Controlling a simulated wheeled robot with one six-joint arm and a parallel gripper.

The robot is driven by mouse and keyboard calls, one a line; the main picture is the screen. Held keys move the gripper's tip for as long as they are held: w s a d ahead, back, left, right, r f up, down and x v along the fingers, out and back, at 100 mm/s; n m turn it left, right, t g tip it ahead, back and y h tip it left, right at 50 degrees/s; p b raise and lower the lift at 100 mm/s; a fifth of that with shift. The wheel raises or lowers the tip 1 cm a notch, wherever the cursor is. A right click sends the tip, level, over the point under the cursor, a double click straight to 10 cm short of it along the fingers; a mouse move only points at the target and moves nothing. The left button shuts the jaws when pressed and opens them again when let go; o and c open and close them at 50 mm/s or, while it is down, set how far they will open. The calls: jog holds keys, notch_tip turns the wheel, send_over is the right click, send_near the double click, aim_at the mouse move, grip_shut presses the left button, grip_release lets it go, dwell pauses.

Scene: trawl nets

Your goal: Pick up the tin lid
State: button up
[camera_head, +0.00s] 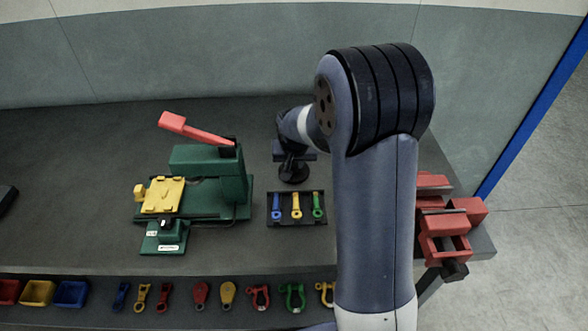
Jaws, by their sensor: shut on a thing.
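My gripper (292,157) is at the back middle of the dark bench, pointing down. It is shut on a small dark round thing (293,174), which looks like the tin lid. The lid shows just under the fingers, behind the small tray of tools. The fingertips and the lid are dark and small, so the exact grip is hard to see. I cannot tell whether the lid touches the bench or a tin beneath it.
A green press (211,172) with a red lever and yellow plate stands left. A tray (297,220) holds blue, yellow and green tools. A red vise (445,222) is at the right edge. Shackles, pulleys and bins line the front. The bench's left rear is clear.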

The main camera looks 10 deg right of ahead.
grip_shut()
